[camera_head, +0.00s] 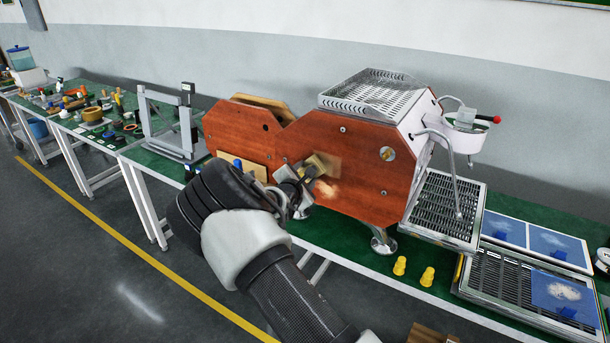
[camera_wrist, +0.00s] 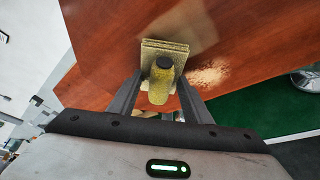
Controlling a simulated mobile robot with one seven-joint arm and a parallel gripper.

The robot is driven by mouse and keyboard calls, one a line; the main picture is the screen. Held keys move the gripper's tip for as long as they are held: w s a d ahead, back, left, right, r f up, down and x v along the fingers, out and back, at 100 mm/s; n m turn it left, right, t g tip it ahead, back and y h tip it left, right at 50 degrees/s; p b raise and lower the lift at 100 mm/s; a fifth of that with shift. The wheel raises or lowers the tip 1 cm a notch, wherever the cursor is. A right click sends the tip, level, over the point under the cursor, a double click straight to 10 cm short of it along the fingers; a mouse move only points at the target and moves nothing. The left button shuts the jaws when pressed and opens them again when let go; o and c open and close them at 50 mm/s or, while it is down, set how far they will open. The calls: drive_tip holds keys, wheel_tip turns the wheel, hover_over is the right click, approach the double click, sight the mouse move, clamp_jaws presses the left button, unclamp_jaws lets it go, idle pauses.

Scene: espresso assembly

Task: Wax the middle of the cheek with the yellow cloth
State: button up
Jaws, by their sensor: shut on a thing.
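The cheek (camera_head: 360,150) is the reddish-brown wooden side panel of the espresso machine, upright and facing me. My gripper (camera_head: 305,178) is in front of its left-middle part. The gripper is shut on the handle of a yellow cloth pad (camera_head: 327,162). In the wrist view the square yellow pad (camera_wrist: 178,48) lies flat towards the cheek (camera_wrist: 240,30), with its handle between the fingers. It looks to be against the wood, but I cannot tell if it touches. A pale dusty patch (camera_wrist: 208,77) shows on the cheek right beside the pad.
The machine stands on a green bench (camera_head: 340,240) with a drip tray (camera_head: 445,205) at its right. Two small yellow pieces (camera_head: 427,277) stand on the bench front. Another wooden panel (camera_head: 237,130) and a grey frame (camera_head: 165,130) are to the left.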

drive_tip(key=shift+w+d, duration=0.35)
drive_tip(key=shift+w, duration=0.15)
drive_tip(key=shift+d, duration=0.15)
idle(0.7)
drive_tip(key=shift+s+d+b, duration=0.15)
drive_tip(key=shift+s+d, duration=0.75)
drive_tip(key=shift+d, duration=0.25)
drive_tip(key=shift+s+d+b, duration=0.15)
drive_tip(key=shift+s+d, duration=0.7)
drive_tip(key=shift+d, duration=0.3)
drive_tip(key=shift+s+d, duration=0.1)
drive_tip(key=shift+s+d, duration=0.85)
drive_tip(key=shift+d, duration=0.25)
drive_tip(key=shift+w, duration=0.1)
drive_tip(key=shift+w+a+b, duration=0.4)
drive_tip(key=shift+a, duration=0.25)
drive_tip(key=shift+w+a+b, duration=0.35)
drive_tip(key=shift+w+a, duration=0.05)
drive_tip(key=shift+a, duration=0.2)
